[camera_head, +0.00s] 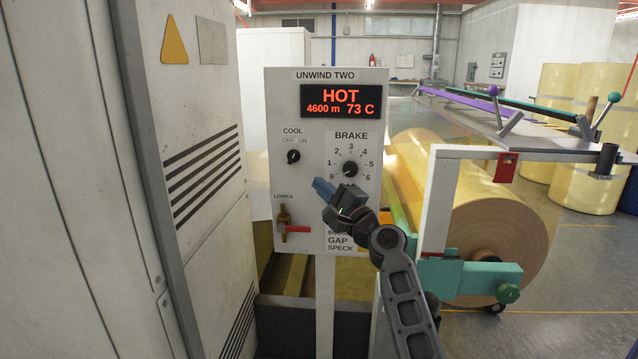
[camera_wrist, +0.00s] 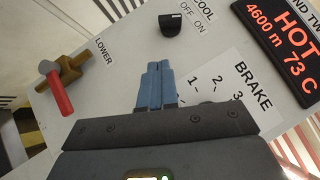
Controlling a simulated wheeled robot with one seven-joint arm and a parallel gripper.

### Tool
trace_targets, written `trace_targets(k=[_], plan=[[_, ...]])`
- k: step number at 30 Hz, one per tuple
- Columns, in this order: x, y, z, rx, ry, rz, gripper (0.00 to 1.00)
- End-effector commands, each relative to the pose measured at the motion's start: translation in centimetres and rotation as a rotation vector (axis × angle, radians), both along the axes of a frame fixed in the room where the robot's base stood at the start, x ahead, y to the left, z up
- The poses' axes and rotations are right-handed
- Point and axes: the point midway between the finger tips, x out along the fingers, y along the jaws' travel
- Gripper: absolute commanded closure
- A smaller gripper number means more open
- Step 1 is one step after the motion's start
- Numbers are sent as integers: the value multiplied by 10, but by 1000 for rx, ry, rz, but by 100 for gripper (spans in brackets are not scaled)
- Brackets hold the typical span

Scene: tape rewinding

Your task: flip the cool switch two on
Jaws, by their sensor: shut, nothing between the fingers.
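The cool switch (camera_head: 293,156) is a small black knob under the COOL label with OFF and ON marks, on the white UNWIND TWO panel (camera_head: 286,97). In the wrist view the black knob (camera_wrist: 171,25) is at the top, ahead of the fingertips. Its pale mark seems to be on the OFF side. My gripper (camera_head: 320,187) is in front of the panel, below and right of the switch in the head view. Its blue fingers (camera_wrist: 158,69) are together and empty, apart from the knob.
The display (camera_head: 341,101) reads HOT, 4600 m, 73 C. The BRAKE dial (camera_head: 350,169) is right of the switch. A red-handled LOWER valve (camera_head: 288,226) is below it. A grey cabinet (camera_head: 200,100) stands left, a yellow roll (camera_head: 490,235) right.

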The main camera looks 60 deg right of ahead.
Motion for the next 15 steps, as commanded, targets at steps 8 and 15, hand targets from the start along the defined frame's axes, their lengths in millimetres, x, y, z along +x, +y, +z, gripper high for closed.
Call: trace_targets(k=[8,15], plan=[[-38,18,-18,1,3,-2,100],[-60,29,-25,-1,1,-1,100]])
